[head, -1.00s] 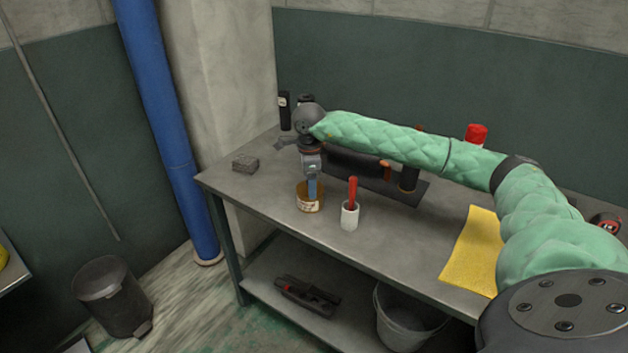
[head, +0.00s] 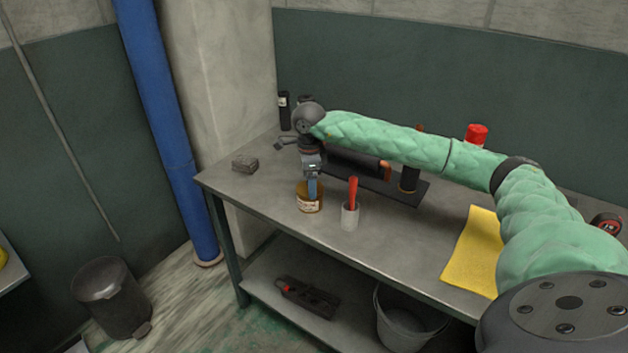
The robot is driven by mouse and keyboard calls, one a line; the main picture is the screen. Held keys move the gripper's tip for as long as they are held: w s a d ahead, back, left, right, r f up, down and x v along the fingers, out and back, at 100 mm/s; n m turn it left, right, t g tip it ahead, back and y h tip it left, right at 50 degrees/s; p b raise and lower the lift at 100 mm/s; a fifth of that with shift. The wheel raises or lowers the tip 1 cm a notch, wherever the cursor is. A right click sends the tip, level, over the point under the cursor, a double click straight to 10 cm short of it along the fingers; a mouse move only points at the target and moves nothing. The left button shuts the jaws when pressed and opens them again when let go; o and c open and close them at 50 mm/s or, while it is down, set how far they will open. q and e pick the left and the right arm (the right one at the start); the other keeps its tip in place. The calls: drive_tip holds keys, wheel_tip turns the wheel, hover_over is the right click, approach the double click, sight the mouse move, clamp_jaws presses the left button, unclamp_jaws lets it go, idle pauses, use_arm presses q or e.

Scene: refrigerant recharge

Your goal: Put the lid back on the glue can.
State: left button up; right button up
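The glue can (head: 309,204), amber-brown with a pale label, stands upright near the front edge of the workbench, left of the middle. My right arm reaches in from the right, and its gripper (head: 312,193) points down at the can's top. The blue fingertips are at or just over the can's mouth. I cannot tell whether they touch it or whether they are open or shut. I cannot make out a separate lid; the gripper covers part of the can's top. My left gripper is out of view.
A grey block (head: 245,164) lies to the left. A dark tray (head: 395,191) with a dark cylinder is behind. A yellow cloth (head: 472,250) lies right.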

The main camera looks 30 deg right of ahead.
drive_tip(key=shift+f+b, duration=0.2)
drive_tip(key=shift+b, duration=0.45)
idle(0.8)
idle(0.4)
drive_tip(key=o, duration=1.1)
drive_tip(key=shift+r, duration=0.2)
drive_tip(key=shift+r+p, duration=1)
drive_tip(key=shift+r, duration=2.35)
